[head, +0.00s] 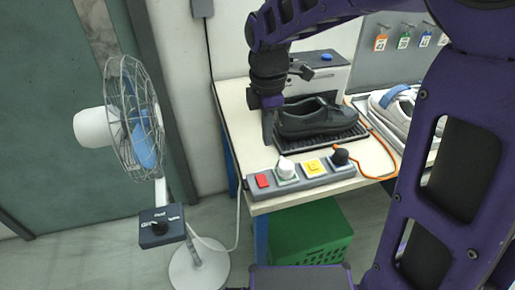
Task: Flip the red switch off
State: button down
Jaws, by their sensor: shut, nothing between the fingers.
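The red switch (262,181) is at the left end of a grey strip (301,183) along the front edge of the table. Whether it stands on or off is too small to tell. My gripper (268,138) points down, shut and empty. In the picture it is above the red switch, just left of the dark shoe, apart from the strip.
White shoes (392,107) lie to the right, and an orange cable (361,121) crosses the table. A caged fan (141,118) stands left. A green crate (310,237) is below.

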aim_at(264, 184)
jog(key=shift+s+a+f, duration=0.1)
jog(key=shift+s+a, duration=0.1)
jog(key=shift+s, duration=0.25)
jog(key=shift+f, duration=0.1)
notch_tip(264, 184, down, 14)
jog(key=b, duration=0.2)
jog(key=shift+b, duration=0.35)
jog(key=shift+f, duration=0.15)
dwell(0.3)
jog(key=shift+w+a+r+p, duration=0.15)
jog(key=shift+w+p, duration=0.1)
jog(key=shift+w, duration=0.15)
jog(key=shift+w+a+r+p, duration=0.1)
jog(key=shift+w+r+p, duration=0.1)
jog(key=shift+w, duration=0.15)
jog(key=shift+r, duration=0.1)
